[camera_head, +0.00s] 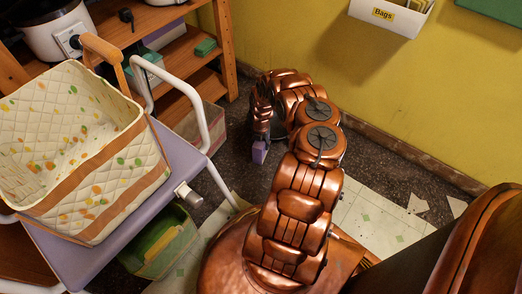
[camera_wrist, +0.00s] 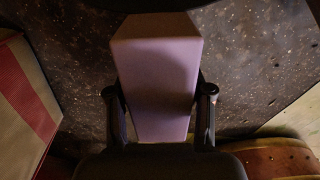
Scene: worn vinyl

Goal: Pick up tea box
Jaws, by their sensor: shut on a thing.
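A small purple box, which I take to be the tea box (camera_head: 260,152), shows at the lower end of my gripper (camera_head: 262,138) in the head view, over the dark speckled floor. In the wrist view the purple box (camera_wrist: 158,75) sits between the two dark fingers of my gripper (camera_wrist: 160,112), one against each side. My gripper is shut on it. I see no label on the faces in view. The box's lower end is hidden behind the gripper in the wrist view, and I cannot tell its height above the floor.
A lilac cart (camera_head: 183,160) with white rails carries a quilted basket (camera_head: 110,190) at left. A green bin (camera_head: 165,240) is below it. A wooden shelf (camera_head: 222,50) stands behind, with a striped box (camera_wrist: 22,95) near my gripper. A yellow wall (camera_head: 400,110) closes the back.

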